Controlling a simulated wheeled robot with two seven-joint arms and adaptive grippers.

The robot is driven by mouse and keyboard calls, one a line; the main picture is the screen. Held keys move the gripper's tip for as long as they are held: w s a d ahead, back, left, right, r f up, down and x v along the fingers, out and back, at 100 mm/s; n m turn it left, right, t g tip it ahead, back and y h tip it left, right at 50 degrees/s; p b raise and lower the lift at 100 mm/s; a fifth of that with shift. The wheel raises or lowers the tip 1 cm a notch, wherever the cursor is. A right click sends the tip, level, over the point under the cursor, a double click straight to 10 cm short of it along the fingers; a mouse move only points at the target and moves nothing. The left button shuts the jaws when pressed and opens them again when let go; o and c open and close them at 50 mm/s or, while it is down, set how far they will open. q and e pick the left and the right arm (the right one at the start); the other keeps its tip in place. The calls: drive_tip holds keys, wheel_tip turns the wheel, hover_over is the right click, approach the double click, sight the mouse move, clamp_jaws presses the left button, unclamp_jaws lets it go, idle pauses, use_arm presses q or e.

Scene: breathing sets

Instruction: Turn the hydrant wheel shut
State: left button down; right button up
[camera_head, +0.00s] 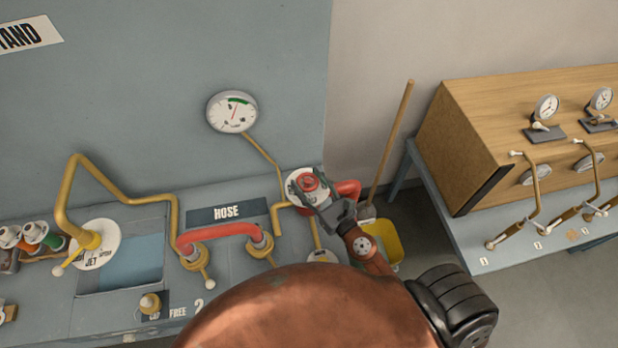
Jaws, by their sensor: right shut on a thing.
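The red hydrant wheel (308,182) sits on a hydrant at the right end of the grey bench, over a round white plate. A red outlet (349,187) sticks out to its right. My right gripper (322,203) reaches up from below right and is shut on the wheel at its lower right side. The fingers hide part of the wheel and the hydrant body below it. My left gripper is not in view.
A dial gauge (232,112) is on the wall above. A red hose (218,232) and yellow pipes (70,195) run left along the bench. A broom handle (392,140) and yellow bucket (385,243) stand right. A wooden cabinet (465,150) is farther right. My copper-coloured arm hides the bottom middle.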

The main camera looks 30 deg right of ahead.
drive_tip(key=shift+a+r+m+h+p, duration=0.1)
drive_tip(key=shift+m+h+p, duration=0.5)
drive_tip(key=shift+h+p, duration=0.3)
drive_tip(key=shift+a+r+m+h+p, duration=0.1)
drive_tip(key=shift+m+h+p, duration=0.55)
drive_tip(key=shift+h, duration=0.35)
drive_tip(key=shift+f+m+g+h+p, duration=0.15)
drive_tip(key=shift+m+h+p, duration=0.3)
drive_tip(key=shift+m+h, duration=0.45)
drive_tip(key=shift+f+m+g+h+p, duration=0.15)
drive_tip(key=shift+m+h+p, duration=0.3)
drive_tip(key=shift+h, duration=1.05)
drive_tip(key=o, duration=1.2)
drive_tip(key=shift+c, duration=0.2)
drive_tip(key=shift+d+r, duration=0.1)
drive_tip(key=v, duration=1.2)
drive_tip(key=shift+r, duration=0.1)
